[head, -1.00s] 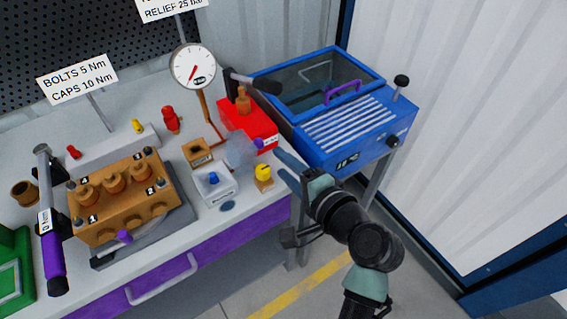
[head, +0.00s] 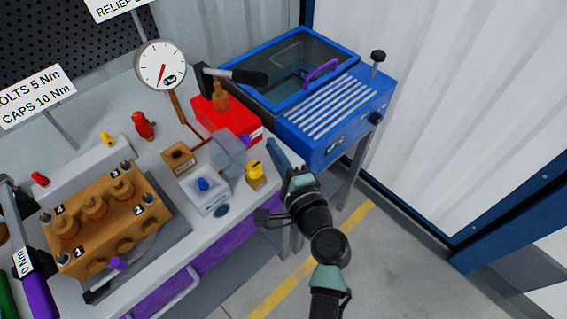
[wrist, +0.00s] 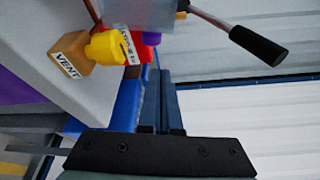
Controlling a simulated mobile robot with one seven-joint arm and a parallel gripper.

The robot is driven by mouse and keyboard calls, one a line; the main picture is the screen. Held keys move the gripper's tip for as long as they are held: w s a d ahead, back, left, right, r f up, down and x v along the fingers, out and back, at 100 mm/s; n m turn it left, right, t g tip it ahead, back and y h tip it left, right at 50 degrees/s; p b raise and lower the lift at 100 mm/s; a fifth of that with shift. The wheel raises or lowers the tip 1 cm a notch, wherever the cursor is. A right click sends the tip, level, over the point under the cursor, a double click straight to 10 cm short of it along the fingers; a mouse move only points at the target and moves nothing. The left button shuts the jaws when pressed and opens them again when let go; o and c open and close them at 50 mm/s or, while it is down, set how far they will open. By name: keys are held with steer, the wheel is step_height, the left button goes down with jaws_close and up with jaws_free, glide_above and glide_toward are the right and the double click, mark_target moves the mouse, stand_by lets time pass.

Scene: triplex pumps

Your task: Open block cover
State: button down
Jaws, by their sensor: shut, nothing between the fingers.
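A clear cover (head: 228,155) with a small purple tab (head: 246,141) stands on the bench between a white box with a blue knob (head: 204,190) and a red pump box (head: 226,121). I cannot tell whether it is open or shut. A clear panel (wrist: 138,12) also shows at the top of the wrist view. My gripper (head: 275,148) is shut and empty, just right of the cover and apart from it, beside the bench's right end. Its fingers (wrist: 162,100) lie together in the wrist view. A brass block with several caps (head: 100,215) sits at the left.
A yellow-knobbed vent valve (head: 255,174) stands close left of my gripper; it also shows in the wrist view (wrist: 103,47). The red box's black lever (head: 240,76) reaches out above. A blue unit with a glass lid (head: 300,70) stands behind. Floor right of the bench is open.

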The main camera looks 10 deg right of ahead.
mark_target(234, 150)
steer(key=shift+s+a+r+p, duration=0.15)
steer(key=shift+a+p, duration=0.15)
steer(key=shift+a, duration=0.3)
steer(key=shift+s+a+r+p, duration=0.15)
steer(key=shift+a+p, duration=0.2)
steer(key=shift+a, duration=0.25)
steer(key=shift+s+a+r+p, duration=0.15)
steer(key=shift+a+p, duration=0.15)
steer(key=shift+a, duration=0.3)
